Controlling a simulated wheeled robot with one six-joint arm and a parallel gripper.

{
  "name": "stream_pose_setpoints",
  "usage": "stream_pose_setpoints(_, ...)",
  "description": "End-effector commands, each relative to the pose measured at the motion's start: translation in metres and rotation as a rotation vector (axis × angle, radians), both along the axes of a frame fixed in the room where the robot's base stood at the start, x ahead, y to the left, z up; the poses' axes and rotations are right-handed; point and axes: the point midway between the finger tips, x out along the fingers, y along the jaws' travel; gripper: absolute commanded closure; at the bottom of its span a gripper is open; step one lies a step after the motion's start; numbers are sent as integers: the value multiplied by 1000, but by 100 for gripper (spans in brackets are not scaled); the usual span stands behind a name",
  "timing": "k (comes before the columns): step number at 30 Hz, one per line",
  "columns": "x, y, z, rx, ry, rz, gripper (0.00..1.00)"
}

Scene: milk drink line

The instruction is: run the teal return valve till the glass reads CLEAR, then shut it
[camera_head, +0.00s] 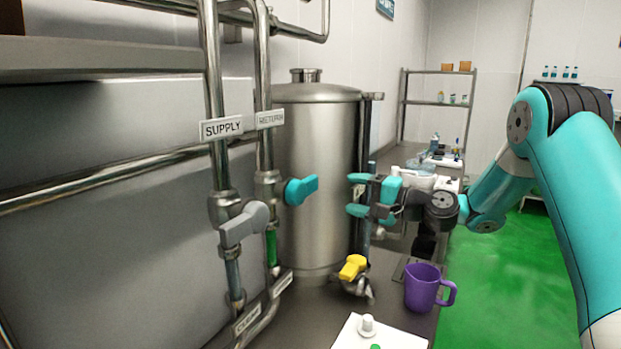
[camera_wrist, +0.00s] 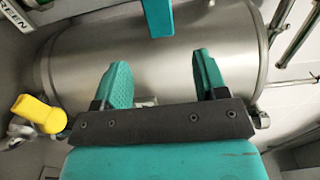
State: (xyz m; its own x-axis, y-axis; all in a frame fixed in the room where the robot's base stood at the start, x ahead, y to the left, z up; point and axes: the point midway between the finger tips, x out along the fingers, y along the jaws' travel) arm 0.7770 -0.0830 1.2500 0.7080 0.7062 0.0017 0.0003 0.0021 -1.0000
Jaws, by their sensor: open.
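The teal return valve handle (camera_head: 300,190) sticks out to the right from the pipe under the RETURN plate (camera_head: 270,118). The glass (camera_head: 271,248) below it shows green. A small plate (camera_head: 283,283) under that glass is too small to read in the head view. My gripper (camera_head: 356,194) is open and empty, to the right of the teal handle and apart from it, in front of the tank. In the wrist view the teal handle (camera_wrist: 158,18) shows at the top, beyond the gap between my open fingers (camera_wrist: 162,75). A plate (camera_wrist: 12,15) there reads GREEN.
The SUPPLY pipe's grey handle (camera_head: 244,224) is beside the teal one, its glass (camera_head: 232,272) greyish blue. The steel tank (camera_head: 315,150) stands behind. A yellow tap handle (camera_head: 353,267) and purple jug (camera_head: 422,287) are below my gripper. A white box (camera_head: 395,341) is at front.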

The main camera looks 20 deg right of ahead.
Motion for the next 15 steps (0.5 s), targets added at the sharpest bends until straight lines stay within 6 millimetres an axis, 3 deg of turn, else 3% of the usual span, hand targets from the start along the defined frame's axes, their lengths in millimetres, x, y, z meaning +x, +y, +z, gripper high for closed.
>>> stream_pose_setpoints(9, 51, 54, 5, -1, 0, 5, 34)
stream_pose_setpoints(15, 74, 76, 2, -2, 1, 3, 34)
